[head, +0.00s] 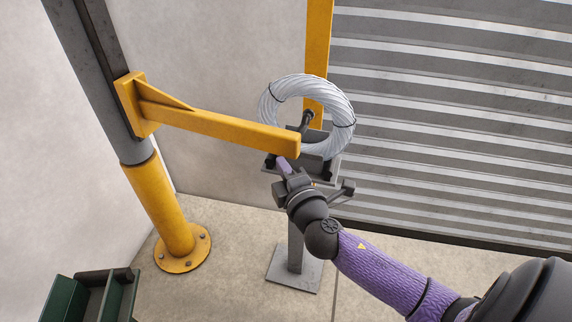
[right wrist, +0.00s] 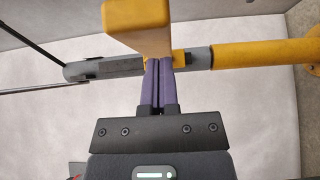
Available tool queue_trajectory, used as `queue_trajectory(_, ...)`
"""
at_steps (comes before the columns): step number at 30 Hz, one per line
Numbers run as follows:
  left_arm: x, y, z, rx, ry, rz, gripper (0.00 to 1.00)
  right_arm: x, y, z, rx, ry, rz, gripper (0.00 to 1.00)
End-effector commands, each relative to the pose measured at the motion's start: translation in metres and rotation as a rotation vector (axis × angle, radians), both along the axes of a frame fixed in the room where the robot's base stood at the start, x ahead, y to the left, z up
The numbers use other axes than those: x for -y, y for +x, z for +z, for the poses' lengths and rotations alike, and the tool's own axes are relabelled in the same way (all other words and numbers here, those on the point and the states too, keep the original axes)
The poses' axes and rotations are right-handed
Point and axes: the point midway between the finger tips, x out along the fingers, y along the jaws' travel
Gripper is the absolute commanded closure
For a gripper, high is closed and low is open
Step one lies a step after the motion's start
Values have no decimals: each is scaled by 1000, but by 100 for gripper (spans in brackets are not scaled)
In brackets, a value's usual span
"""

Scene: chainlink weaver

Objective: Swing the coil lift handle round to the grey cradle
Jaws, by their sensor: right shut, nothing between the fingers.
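The coil lift is a yellow boom (head: 215,123) on a grey post at the left, reaching right. The boom's free end shows large in the right wrist view (right wrist: 138,25). A white wire coil (head: 340,105) hangs behind the boom's end, around a dark peg (head: 307,120). The grey cradle (head: 325,170) stands on a pedestal under the coil, partly hidden by the boom and my arm. My right gripper (head: 284,164) is shut and empty, its purple fingers (right wrist: 158,82) close by the boom's end. I cannot tell whether they touch it. My left gripper is not in view.
The post's yellow base (head: 168,205) is bolted to the floor. A green bin (head: 92,297) stands at the lower left. A grey slatted shutter (head: 460,120) and a yellow upright (head: 318,45) stand behind. The floor between base and pedestal is clear.

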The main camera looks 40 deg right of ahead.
Motion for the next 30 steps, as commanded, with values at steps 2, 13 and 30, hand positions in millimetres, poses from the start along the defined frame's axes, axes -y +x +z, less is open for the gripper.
queue_trajectory(2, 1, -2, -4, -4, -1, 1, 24, 7, 4, -2, 0, -2, 1, 100)
queue_trajectory(13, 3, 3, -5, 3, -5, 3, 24, 13, 7, 0, 0, 1, 1, 100)
queue_trajectory(30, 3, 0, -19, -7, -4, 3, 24, 76, 43, 2, 5, -1, -6, 100)
